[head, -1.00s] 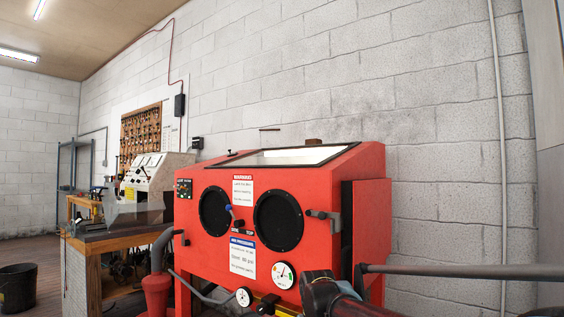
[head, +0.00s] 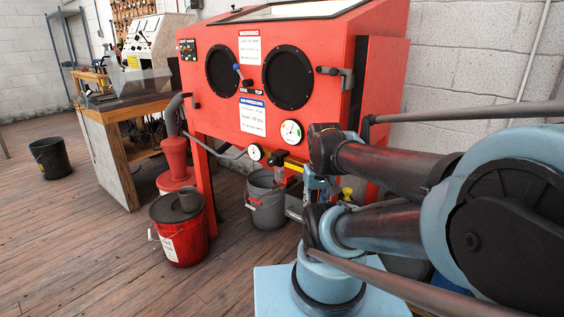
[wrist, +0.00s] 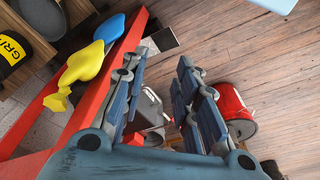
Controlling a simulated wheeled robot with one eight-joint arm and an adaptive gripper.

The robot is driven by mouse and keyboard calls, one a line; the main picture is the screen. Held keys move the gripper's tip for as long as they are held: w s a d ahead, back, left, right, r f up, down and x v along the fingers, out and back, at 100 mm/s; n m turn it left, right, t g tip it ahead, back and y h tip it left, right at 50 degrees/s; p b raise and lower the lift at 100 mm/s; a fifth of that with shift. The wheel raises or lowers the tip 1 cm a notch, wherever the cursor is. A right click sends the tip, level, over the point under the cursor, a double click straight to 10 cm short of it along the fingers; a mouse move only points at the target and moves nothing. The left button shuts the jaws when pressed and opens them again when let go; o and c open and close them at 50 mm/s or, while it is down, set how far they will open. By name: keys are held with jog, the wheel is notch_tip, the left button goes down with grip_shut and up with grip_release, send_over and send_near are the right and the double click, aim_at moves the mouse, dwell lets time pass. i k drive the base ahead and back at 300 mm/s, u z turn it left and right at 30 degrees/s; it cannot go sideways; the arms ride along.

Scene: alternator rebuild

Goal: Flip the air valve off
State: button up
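I cannot tell for sure which fitting is the air valve. On the front of the red blasting cabinet (head: 225,115), a small blue lever (head: 237,69) sits between the two round black ports. A yellow bar (head: 292,164) with a black and red fitting runs along the cabinet's lower edge, beside a gauge. My gripper (wrist: 163,62) has its blue-grey fingers apart, with nothing between them. In the head view it is low in front of the cabinet, mostly hidden behind my arm. In the wrist view, a yellow piece (wrist: 84,62) and a blue piece (wrist: 110,28) lie left of the fingers, by a red beam.
A red bucket (head: 180,240) stands on the wooden floor, left of a grey bucket (head: 266,205) under the cabinet. A workbench (head: 130,120) with a machine is at back left. A black bin (head: 50,160) stands further left. Floor at front left is clear.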

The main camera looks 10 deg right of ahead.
aim_at(300, 169)
jog(key=z, duration=0.05)
jog(key=k, duration=0.5)
jog(key=u, duration=1.45)
jog(key=k, duration=0.4)
jog(key=z, duration=0.05)
